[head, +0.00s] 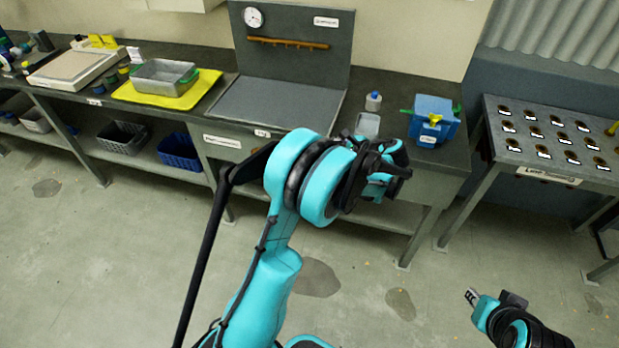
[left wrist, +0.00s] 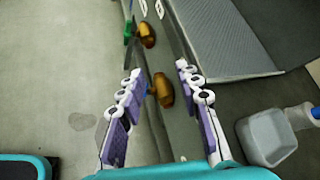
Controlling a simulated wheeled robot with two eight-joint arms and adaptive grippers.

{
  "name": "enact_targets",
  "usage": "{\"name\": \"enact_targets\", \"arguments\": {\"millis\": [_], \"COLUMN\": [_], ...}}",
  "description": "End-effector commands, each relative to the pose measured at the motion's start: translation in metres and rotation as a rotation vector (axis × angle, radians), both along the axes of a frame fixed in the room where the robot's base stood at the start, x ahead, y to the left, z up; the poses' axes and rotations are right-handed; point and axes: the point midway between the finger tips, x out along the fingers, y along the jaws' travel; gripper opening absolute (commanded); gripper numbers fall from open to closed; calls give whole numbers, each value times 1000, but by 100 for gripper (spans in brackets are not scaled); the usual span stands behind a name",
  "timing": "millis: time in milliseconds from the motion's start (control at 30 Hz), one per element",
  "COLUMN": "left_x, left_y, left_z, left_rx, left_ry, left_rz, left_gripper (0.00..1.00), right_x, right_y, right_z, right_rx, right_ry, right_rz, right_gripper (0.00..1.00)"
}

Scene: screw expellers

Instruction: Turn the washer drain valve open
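Two amber-brown valve knobs show on the bench front in the left wrist view: a nearer knob (left wrist: 161,90) and a farther knob (left wrist: 147,35). I cannot tell which is the washer drain valve. My left gripper (left wrist: 159,72) is open, with the nearer knob between its fingers in the picture; contact is not visible. In the head view my left arm hides this part of the bench front, and the left gripper (head: 388,170) is partly hidden behind its wrist. My right gripper (head: 473,297) is low at the right, over the floor, away from the bench.
A grey cup (left wrist: 268,137) and a blue-capped bottle (head: 373,101) stand near the bench's front edge. A blue box (head: 434,112) with yellow and green parts stands to their right. A yellow tray (head: 203,91) is at left. A separate rack table (head: 550,180) stands right.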

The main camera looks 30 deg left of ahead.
Motion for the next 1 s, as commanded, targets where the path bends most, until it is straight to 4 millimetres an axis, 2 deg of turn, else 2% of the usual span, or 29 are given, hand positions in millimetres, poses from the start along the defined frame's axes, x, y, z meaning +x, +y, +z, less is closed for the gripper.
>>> {"name": "enact_targets", "arguments": {"millis": [33,167,300,433,533,667,1000], "left_x": [12,27,27,20,15,12,12], "left_y": [1,2,-1,-5,-7,-4,49], "left_z": [-24,-69,-115,-146,-159,-165,-167], "left_rx": [71,256,419,519,562,584,583], "left_ry": [55,207,346,437,477,500,501], "left_rz": [-10,-16,3,29,43,54,55], "left_gripper": [34,34,34,34,34,34,34], "right_x": [0,0,0,0,0,0,0], "right_y": [0,0,0,0,0,0,0], "right_z": [-7,-16,-24,-29,-30,-33,-50], "right_rx": [0,0,0,0,0,0,0], "right_ry": [0,0,0,0,0,0,0], "right_rz": [0,0,0,0,0,0,0], "right_gripper": [26,26,26,26,26,26,26]}}
